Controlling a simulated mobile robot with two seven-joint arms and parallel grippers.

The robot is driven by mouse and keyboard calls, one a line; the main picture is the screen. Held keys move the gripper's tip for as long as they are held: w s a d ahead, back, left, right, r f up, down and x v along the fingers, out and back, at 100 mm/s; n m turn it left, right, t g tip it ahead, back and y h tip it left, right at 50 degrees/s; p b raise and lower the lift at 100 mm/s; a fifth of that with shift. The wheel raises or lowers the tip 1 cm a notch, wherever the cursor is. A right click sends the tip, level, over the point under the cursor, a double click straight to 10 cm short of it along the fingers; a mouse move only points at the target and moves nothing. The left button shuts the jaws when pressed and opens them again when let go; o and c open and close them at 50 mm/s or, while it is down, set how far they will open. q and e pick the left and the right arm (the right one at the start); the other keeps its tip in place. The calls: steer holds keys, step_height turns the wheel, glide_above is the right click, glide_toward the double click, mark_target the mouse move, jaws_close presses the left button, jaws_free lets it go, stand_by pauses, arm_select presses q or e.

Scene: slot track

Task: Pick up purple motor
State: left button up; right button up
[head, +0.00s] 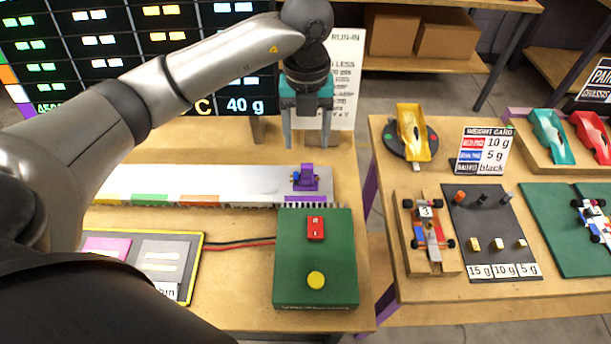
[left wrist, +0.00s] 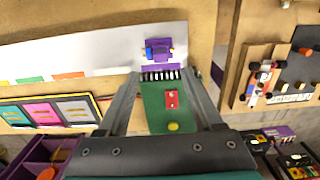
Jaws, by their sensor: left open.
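The purple motor (head: 308,178) sits on the purple-marked right end of the long white track board in the head view, with a blue part on its left side. It also shows in the left wrist view (left wrist: 161,50), beyond and roughly between my fingers. My left gripper (head: 307,143) is open and empty, pointing down above and slightly behind the motor, apart from it. In the left wrist view its two fingers (left wrist: 168,84) are spread wide with nothing between them. My right gripper is not in view.
A green box (head: 316,275) with a red switch and yellow button stands in front of the motor. A dark panel (head: 145,258) with coloured cards lies left. A second table on the right holds cars, weights and a weight card (head: 484,151). A gap separates the tables.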

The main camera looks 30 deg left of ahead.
mark_target(307, 165)
arm_select(q)
step_height(307, 165, down, 9)
steer(key=shift+w+f+b, duration=0.1)
steer(key=shift+b, duration=0.35)
steer(key=shift+c, duration=0.2)
jaws_close()
stand_by(0.5)
